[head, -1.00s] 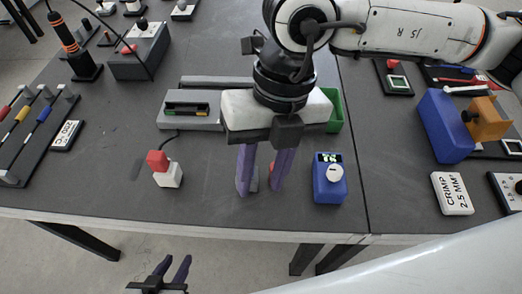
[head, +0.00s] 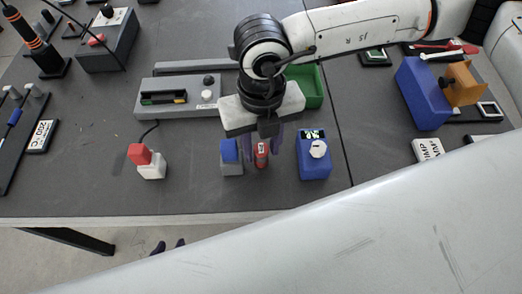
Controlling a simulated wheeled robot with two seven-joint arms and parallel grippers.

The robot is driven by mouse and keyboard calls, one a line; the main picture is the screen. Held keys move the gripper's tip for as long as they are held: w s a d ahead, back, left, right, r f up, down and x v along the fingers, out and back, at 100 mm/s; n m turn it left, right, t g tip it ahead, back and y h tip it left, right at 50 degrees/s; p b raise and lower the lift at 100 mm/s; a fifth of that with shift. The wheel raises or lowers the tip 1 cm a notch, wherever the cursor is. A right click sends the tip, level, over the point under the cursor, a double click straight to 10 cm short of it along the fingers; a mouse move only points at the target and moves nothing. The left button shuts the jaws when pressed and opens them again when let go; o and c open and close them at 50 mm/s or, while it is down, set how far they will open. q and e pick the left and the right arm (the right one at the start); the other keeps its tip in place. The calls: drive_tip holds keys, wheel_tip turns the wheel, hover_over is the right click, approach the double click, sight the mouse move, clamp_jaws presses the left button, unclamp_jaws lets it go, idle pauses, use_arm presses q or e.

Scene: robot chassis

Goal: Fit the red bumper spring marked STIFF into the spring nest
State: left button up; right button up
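A small red cylinder with a pale label (head: 262,153) stands near the table's front edge; its marking is too small to read. It appears to be the red bumper spring. My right gripper (head: 263,146) points down over it, its purple fingers apart on either side with the cylinder between them. I see no clear grip on it. A grey block with a blue top (head: 231,157) stands just left of the cylinder. I cannot tell which object is the spring nest.
A blue box with a display and white knob (head: 314,158) stands close to the right of the cylinder. A red-capped white block (head: 150,162) is to the left. A grey device (head: 177,98) and a green tray (head: 304,84) are behind. The front-left table is clear.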

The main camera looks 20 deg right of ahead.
drive_tip(key=shift+f, duration=0.25)
clamp_jaws()
